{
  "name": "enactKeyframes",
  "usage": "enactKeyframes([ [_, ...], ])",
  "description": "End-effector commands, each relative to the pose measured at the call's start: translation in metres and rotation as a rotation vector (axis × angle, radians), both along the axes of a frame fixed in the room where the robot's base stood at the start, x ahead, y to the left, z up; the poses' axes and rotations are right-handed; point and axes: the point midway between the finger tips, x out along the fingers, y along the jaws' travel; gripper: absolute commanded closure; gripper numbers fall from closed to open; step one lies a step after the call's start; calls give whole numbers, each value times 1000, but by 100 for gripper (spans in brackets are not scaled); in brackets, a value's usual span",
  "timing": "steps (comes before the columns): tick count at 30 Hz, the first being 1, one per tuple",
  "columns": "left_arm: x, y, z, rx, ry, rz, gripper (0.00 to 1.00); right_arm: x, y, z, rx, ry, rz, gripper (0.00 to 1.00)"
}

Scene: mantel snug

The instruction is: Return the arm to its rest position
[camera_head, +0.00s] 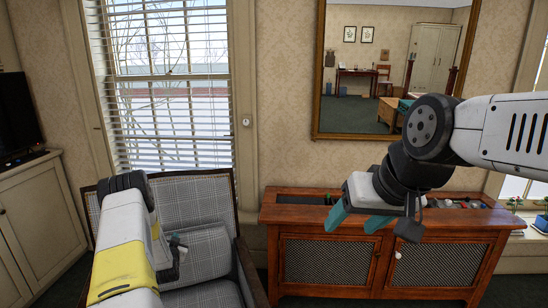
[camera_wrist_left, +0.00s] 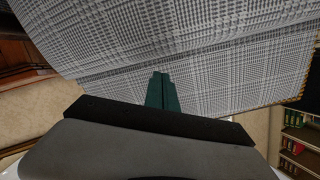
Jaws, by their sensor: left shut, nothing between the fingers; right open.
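My left arm comes in from the lower left of the head view, white with a yellow band. Its gripper (camera_head: 177,243) is low in front of the plaid armchair (camera_head: 203,212), partly hidden by the arm. In the left wrist view the two dark teal fingers (camera_wrist_left: 161,90) are together, empty, with plaid cloth filling the view beyond them. My right arm reaches in from the right of the head view. Its gripper (camera_head: 358,221) points down in front of the wooden cabinet, teal fingers spread apart with nothing between them.
The wooden cabinet (camera_head: 330,218) with mesh doors stands against the wall, with small items on its top at right. A mirror (camera_head: 392,70) hangs above it. A window (camera_head: 170,85) is behind the armchair. A pale cabinet (camera_head: 38,225) with a dark screen (camera_head: 16,113) stands at left.

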Motion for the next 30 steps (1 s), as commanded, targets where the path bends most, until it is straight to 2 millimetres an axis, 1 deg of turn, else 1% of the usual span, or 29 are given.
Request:
enactKeyframes([
  [1,9,-4,26,-15,10,-8,100,0,0,0,0,0,0,37],
  [2,12,-7,38,-26,21,-10,100,0,0,0,0,0,0,37],
  [3,16,-12,54,-43,35,-15,100,0,0,0,0,0,0,37],
  [5,19,-18,78,-66,57,-21,100,0,0,0,0,0,0,37],
  [6,21,-24,94,-83,73,-25,100,0,0,0,0,0,0,37],
  [10,19,-43,145,-135,121,-35,100,0,0,0,0,0,0,37],
  [12,14,-54,172,-165,148,-39,100,0,0,0,0,0,0,37],
  [14,8,-64,194,-188,172,-45,100,0,0,0,0,0,0,37],
  [15,3,-72,208,-205,187,-48,100,0,0,0,0,0,0,37],
  [17,-7,-82,229,-229,211,-51,100,0,0,0,0,0,0,37],
  [18,-14,-90,242,-246,226,-53,100,0,0,0,0,0,0,37],
  [20,-26,-101,262,-270,250,-57,100,0,0,0,0,0,0,37],
  [21,-35,-109,274,-287,266,-60,100,0,0,0,0,0,0,37],
  [23,-50,-120,292,-309,291,-65,100,0,0,0,0,0,0,37],
  [24,-61,-128,303,-325,307,-67,100,0,0,0,0,0,0,37],
  [26,-78,-140,319,-348,331,-71,100,0,0,0,0,0,0,37],
  [27,-91,-147,329,-364,349,-73,100,0,0,0,0,0,0,37],
  [29,-111,-159,343,-387,375,-77,100,0,0,0,0,0,0,37],
  [30,-124,-166,351,-401,391,-79,100,0,0,0,0,0,0,37],
])
